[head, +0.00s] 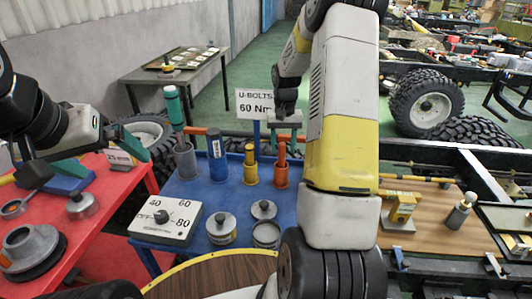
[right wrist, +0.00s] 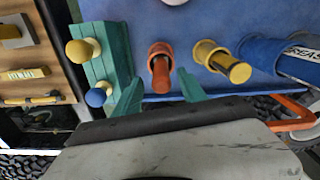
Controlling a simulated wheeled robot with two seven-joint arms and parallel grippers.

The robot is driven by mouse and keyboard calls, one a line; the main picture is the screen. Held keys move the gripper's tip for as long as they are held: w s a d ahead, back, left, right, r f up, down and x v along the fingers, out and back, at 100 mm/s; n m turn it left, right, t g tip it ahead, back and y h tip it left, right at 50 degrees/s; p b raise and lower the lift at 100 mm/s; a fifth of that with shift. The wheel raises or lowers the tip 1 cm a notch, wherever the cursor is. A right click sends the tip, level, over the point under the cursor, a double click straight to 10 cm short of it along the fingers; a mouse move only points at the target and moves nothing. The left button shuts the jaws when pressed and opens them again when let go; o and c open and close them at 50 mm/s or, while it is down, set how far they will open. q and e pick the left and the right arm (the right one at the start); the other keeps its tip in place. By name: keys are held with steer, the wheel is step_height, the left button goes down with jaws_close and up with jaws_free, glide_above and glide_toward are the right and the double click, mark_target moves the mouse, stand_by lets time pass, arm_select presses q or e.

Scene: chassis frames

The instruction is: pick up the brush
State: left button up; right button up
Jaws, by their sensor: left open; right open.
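Several upright holders stand on the blue table (head: 197,190). An orange cup (head: 281,177) holds an orange-brown handle (head: 282,154), and a yellow cup (head: 251,176) holds a yellow handle (head: 249,154). A grey cup (head: 185,160) holds a green-topped tool (head: 174,106). I cannot tell for certain which of these is the brush; any bristles are hidden. My left gripper (head: 98,160) is open and empty over the red table.
A blue grease tube (head: 217,158) stands between the grey and yellow cups. A dial box (head: 166,221) and several grey metal parts (head: 221,228) occupy the near blue table. A green block with knobs (right wrist: 103,65) is beside the orange cup. A U-bolts sign (head: 255,103) stands behind.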

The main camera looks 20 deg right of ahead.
mark_target(282, 156)
steer(key=f, duration=0.4)
steer(key=shift+s+a+f, duration=0.15)
steer(key=shift+a+f, duration=0.1)
steer(key=shift+c, duration=0.2)
jaws_close()
